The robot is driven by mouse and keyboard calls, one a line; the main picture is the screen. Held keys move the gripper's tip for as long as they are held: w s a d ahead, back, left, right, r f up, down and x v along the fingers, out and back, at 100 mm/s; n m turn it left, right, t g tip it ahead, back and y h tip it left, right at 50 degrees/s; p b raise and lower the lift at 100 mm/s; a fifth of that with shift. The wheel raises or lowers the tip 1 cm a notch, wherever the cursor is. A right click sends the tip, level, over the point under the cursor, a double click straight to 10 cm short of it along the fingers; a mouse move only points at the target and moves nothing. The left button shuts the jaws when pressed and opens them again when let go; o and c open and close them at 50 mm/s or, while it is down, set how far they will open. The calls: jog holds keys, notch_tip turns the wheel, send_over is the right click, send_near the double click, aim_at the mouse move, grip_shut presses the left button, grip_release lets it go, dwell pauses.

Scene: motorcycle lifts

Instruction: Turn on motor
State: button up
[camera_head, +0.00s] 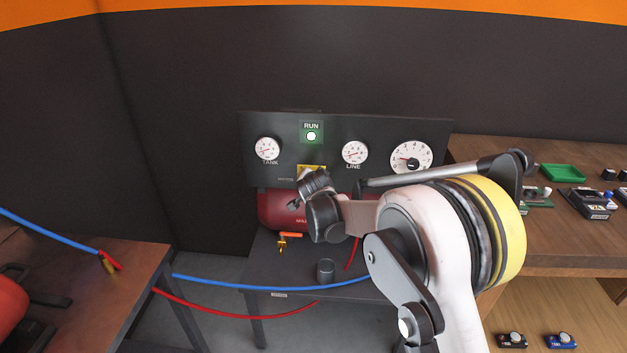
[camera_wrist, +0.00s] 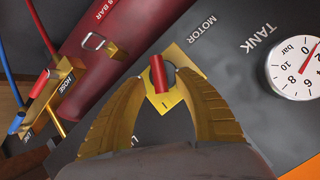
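The motor switch is a red lever (camera_wrist: 161,74) on a dark round base, on a yellow plate (camera_wrist: 172,99) beside the word MOTOR in the wrist view. In the head view, the upper part of the yellow plate (camera_head: 311,168) shows below the RUN lamp (camera_head: 311,136), which glows white in a green surround. My gripper (camera_wrist: 160,76) has its two gold fingers on either side of the red lever, apart from each other, with no clear grip on it. In the head view my gripper (camera_head: 310,182) covers the lower plate and the lever.
A red tank (camera_head: 275,208) lies below. Blue (camera_head: 275,287) and red (camera_head: 235,315) hoses hang across the front left. A wooden bench (camera_head: 480,215) stands on the right.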

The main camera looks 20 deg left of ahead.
jog(key=shift+s+r, duration=0.1)
jog(key=v, duration=1.2)
jog(key=s+d+r+g+h, duration=0.1)
jog(key=s+d+r, duration=0.2)
jog(key=d, duration=0.6)
jog(key=s+d+r+n+h, duration=0.15)
jog(key=s+d, duration=0.25)
jog(key=d, duration=0.6)
jog(key=s+d+r+m+g+h, duration=0.1)
jog(key=s+d+r, duration=0.2)
jog(key=d, duration=0.6)
jog(key=s+d+f+n+g, duration=0.1)
jog(key=s+d+f, duration=0.1)
jog(key=s+d, duration=0.5)
jog(key=s+d+f+n+g, duration=0.1)
jog(key=s+d+f, duration=0.2)
jog(key=s+d, duration=0.4)
jog(key=s, duration=0.7)
jog(key=shift+s+d+h, duration=0.25)
jog(key=shift+s+h, duration=0.1)
